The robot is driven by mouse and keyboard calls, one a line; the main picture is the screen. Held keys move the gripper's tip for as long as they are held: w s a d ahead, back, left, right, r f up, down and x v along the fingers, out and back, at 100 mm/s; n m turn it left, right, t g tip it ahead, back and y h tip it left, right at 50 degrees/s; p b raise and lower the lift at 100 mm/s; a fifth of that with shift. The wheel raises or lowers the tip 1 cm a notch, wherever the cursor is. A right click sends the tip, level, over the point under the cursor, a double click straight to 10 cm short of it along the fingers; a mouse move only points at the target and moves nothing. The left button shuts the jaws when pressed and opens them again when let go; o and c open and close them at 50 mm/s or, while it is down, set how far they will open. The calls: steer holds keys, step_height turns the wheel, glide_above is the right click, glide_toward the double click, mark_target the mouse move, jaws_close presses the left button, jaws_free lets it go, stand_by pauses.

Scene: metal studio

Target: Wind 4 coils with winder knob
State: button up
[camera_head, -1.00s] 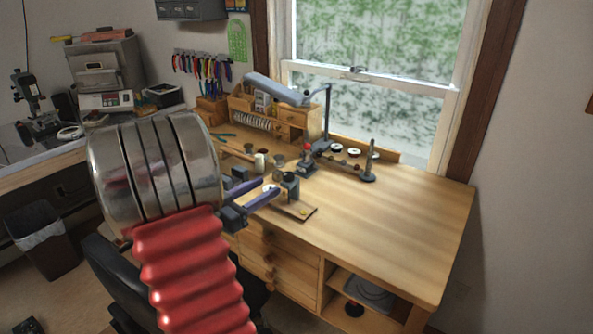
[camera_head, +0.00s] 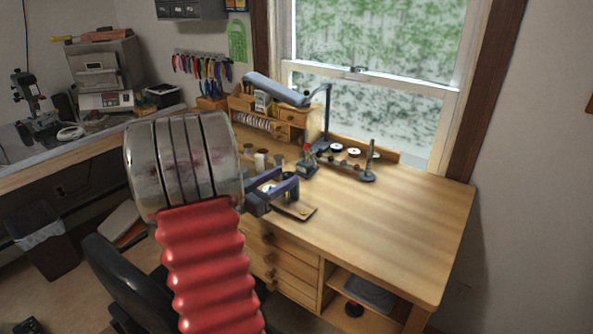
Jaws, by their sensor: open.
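The winder is a small device on a wooden base board (camera_head: 304,212) near the front edge of the bench. My gripper (camera_head: 284,183) comes in from the left in front of it, with its two purple-grey fingers apart. The fingers overlap the winder's upper part in this view and hide much of it. The knob cannot be made out, and I cannot tell whether the fingers touch it. No coil can be told apart on the winder.
A red-tipped tool stand (camera_head: 307,162) stands just behind the winder. A lamp (camera_head: 277,90), a wooden organizer (camera_head: 285,127) and a dark post on a round base (camera_head: 369,165) stand farther back. The right of the bench (camera_head: 390,220) is clear. A black chair (camera_head: 125,280) is at the lower left.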

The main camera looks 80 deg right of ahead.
mark_target(292, 172)
steer(key=x, duration=0.6)
steer(key=shift+s+d, duration=0.15)
steer(key=shift+d, duration=0.05)
steer(key=c, duration=1)
steer(key=shift+c, duration=0.2)
steer(key=shift+s+a+m+g+y, duration=0.1)
steer(key=shift+m+g+y, duration=0.35)
steer(key=shift+g, duration=0.25)
steer(key=shift+s+a+m+g+y, duration=0.25)
steer(key=shift+a+m+g+y, duration=0.15)
steer(key=shift+m+g+y, duration=1.2)
steer(key=shift+s+a+m+g+y, duration=0.35)
steer(key=shift+m+g+y, duration=0.6)
steer(key=shift+m+y, duration=1.25)
steer(key=shift+s+a+m+g+y, duration=0.15)
steer(key=shift+a+m+g+y, duration=0.35)
steer(key=shift+m+g+y, duration=1.45)
steer(key=shift+n+t+y, duration=0.7)
steer(key=shift+y, duration=0.1)
